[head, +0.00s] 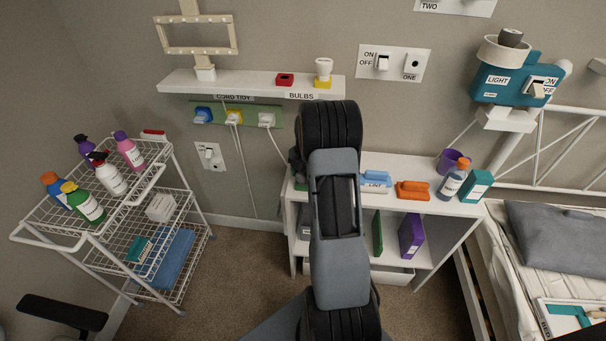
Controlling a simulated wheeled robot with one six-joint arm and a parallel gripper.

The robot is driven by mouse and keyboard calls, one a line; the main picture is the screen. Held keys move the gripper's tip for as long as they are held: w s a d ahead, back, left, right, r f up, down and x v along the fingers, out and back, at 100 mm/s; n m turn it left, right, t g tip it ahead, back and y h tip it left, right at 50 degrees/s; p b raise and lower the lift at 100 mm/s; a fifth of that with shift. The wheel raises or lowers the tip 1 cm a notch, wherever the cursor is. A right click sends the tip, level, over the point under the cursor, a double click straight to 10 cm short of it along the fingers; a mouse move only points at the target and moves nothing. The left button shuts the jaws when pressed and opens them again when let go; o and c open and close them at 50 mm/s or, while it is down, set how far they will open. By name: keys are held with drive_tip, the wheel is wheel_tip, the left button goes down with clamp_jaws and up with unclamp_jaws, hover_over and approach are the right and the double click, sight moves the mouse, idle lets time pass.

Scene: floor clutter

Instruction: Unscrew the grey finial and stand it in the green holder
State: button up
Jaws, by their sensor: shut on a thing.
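My gripper's fingers are hidden behind my own arm, which rises through the middle of the head view. Only a small dark part shows at the arm's left edge, and I cannot tell what it is. A dark grey knob (511,37) sits on the cream top of the teal LIGHT unit (497,92) on the right wall; I cannot tell whether it is the finial.
A wall shelf (218,84) carries a red holder (285,79) and a white bulb (323,67) in a yellow holder. Orange brush (412,190), purple cup (452,160) and bottle (453,181) crowd the low unit's top. A wire trolley (88,238) stands left, a bed (520,262) right.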

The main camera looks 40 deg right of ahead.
drive_tip(key=shift+f, duration=0.25)
drive_tip(key=o, duration=1.1)
drive_tip(key=shift+r, duration=0.15)
drive_tip(key=r, duration=0.4)
drive_tip(key=d+r, duration=0.1)
drive_tip(key=r, duration=0.8)
drive_tip(key=shift+w+d+r+p, duration=0.2)
drive_tip(key=shift+d+r+p, duration=0.1)
drive_tip(key=shift+d+p, duration=0.05)
